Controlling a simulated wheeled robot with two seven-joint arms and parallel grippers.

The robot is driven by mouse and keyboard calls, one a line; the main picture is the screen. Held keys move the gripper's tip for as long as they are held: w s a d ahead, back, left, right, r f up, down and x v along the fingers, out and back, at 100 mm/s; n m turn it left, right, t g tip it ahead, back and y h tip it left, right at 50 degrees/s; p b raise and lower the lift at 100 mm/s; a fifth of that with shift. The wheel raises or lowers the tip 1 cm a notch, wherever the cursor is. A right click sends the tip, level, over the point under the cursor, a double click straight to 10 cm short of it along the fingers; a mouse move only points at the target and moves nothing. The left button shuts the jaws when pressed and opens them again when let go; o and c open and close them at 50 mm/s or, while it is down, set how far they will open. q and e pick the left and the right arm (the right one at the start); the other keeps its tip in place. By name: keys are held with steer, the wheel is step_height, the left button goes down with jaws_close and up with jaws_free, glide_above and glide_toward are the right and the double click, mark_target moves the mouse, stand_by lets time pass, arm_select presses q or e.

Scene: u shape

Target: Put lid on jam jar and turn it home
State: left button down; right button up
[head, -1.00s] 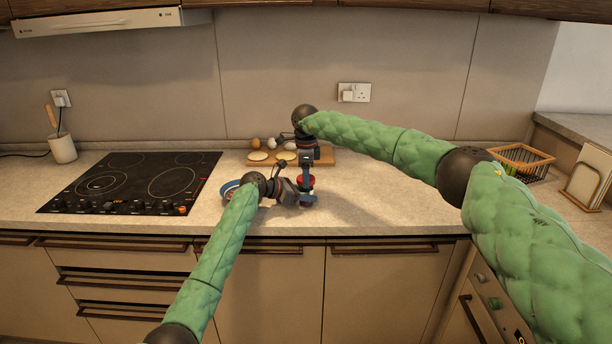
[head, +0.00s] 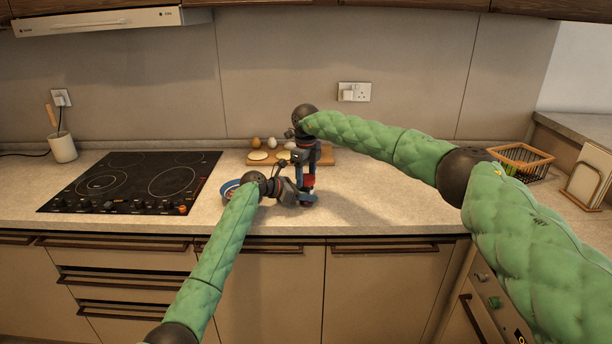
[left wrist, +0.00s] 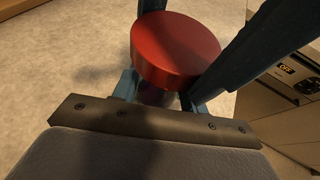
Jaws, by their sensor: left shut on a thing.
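The red lid (left wrist: 172,50) is over the top of the dark purple jam jar (left wrist: 158,97) in the left wrist view. Whether it is fully seated cannot be told. My left gripper (head: 308,201) is shut on the jar and holds it upright near the counter front. My right gripper (head: 305,187) points down from above, its blue fingers around the lid, which shows as a red patch (head: 306,181) between them. In the left wrist view a dark blue finger overlaps the lid's right edge. Whether the fingers press on the lid cannot be told. The jar is mostly hidden by the grippers.
A blue-rimmed dish (head: 229,188) is just left of my left gripper. A wooden board (head: 325,157) with eggs and pale rounds lies behind. A black hob (head: 130,182) is at the left, a wire basket (head: 520,160) at the right. The counter between jar and basket is clear.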

steer(key=o, duration=0.3)
steer(key=shift+r, duration=2.25)
steer(key=shift+c, duration=0.2)
steer(key=shift+r, duration=0.1)
steer(key=shift+c, duration=1.2)
steer(key=shift+r+n, duration=1.2)
steer(key=shift+r, duration=0.45)
steer(key=shift+f, duration=0.1)
